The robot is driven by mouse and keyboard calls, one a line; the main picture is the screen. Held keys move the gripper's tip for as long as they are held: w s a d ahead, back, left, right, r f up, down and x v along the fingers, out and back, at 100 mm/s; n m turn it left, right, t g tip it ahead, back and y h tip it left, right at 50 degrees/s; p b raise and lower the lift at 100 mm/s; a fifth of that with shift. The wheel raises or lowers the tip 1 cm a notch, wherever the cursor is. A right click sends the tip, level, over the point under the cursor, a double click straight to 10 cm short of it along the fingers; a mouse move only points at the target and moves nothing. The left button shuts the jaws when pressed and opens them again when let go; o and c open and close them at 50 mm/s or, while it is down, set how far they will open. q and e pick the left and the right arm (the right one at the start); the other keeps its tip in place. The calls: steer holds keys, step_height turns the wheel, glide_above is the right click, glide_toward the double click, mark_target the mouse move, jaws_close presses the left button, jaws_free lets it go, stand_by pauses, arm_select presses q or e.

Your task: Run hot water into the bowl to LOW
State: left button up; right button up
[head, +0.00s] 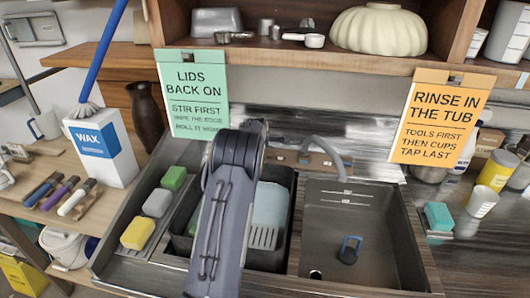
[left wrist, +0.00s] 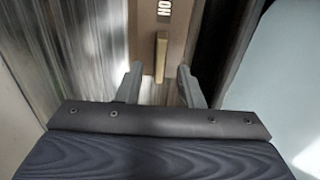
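The right sink bowl (head: 385,232) has two short pale marks (head: 349,198) on its back wall; their lettering is unreadable. I see no water in it. A dark drain hole (head: 315,273) shows near its front left, apart from a blue-and-black piece (head: 350,248) on the floor. A grey spout (head: 325,152) arches from a wooden strip (head: 292,158) behind the sink. My left arm hides its gripper in the head view. In the left wrist view my left gripper (left wrist: 160,82) is open, with a pale wooden lever (left wrist: 161,57) beyond and between its fingertips. Contact cannot be told.
A dark tub (head: 273,258) with a light blue ribbed piece (head: 268,212) fills the left basin. Sponges (head: 155,202) line the left ledge; a teal sponge (head: 438,217) lies at right. Two signs (head: 440,118) hang from the shelf (head: 300,58) above, where a cream bowl (head: 380,30) stands.

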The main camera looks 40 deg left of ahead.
arm_select(q)
steer(key=shift+x, duration=1.5)
jaws_close()
